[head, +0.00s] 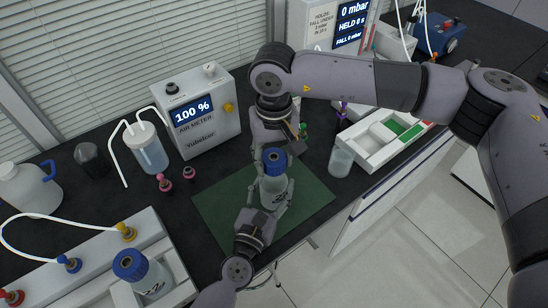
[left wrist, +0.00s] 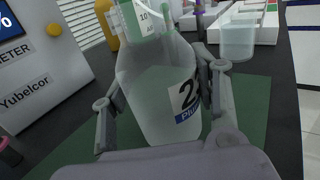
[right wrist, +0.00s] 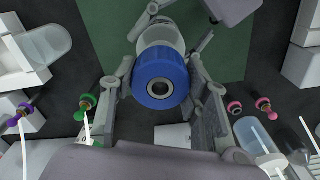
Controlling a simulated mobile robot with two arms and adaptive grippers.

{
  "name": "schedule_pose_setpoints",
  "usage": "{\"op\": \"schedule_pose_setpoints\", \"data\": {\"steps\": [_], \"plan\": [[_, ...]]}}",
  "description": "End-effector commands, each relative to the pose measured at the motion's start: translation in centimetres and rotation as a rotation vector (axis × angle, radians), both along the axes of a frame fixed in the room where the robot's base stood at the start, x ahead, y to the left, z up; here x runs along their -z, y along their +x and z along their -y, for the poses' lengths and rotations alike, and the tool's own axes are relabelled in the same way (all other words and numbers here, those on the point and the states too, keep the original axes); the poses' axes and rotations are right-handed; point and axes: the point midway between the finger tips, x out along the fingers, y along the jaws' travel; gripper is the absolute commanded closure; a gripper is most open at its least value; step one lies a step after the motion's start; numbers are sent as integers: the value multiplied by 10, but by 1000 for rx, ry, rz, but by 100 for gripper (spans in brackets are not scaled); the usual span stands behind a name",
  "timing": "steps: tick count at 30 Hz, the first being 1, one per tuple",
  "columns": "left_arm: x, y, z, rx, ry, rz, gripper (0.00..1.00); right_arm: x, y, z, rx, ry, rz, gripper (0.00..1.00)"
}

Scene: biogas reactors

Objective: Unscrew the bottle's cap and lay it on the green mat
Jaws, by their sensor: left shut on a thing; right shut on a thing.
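The bottle (head: 272,188) with a blue cap (head: 274,155) stands roughly upright over the green mat (head: 315,198); I cannot tell whether its base touches the mat. My left gripper (head: 268,198) is shut around the bottle's body from the near side. In the left wrist view the bottle (left wrist: 160,95) shows a label with a 2 between the fingers. My right gripper (head: 277,142) comes from the far side and is shut on the cap. The right wrist view shows the cap (right wrist: 160,80) between its fingers, with a dark hole in its middle. The cap's threads are hidden.
A second blue-capped bottle (head: 140,270) sits in a white holder at the lower left. A clear beaker (head: 341,160) and a white tray (head: 378,140) are right of the mat. The air meter (head: 196,108) stands behind. Small pink-topped fittings (head: 165,183) lie left. The mat's sides are free.

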Motion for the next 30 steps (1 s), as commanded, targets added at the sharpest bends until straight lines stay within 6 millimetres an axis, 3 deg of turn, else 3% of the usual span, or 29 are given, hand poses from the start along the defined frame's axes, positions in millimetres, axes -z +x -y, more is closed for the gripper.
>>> {"op": "schedule_pose_setpoints", "data": {"steps": [7,15,22,23,30], "plan": [[0,0,0,1,-1,0,100,-6,1,0,0,0,2,90],[0,0,1,1,-1,-1,100,-38,0,0,0,0,2,90],[0,0,1,1,-1,-1,100,-40,0,0,0,0,0,90],[0,0,1,1,-1,-1,42,-40,0,0,0,0,0,90],[0,0,0,1,0,0,26,-40,0,0,0,0,0,90]]}}
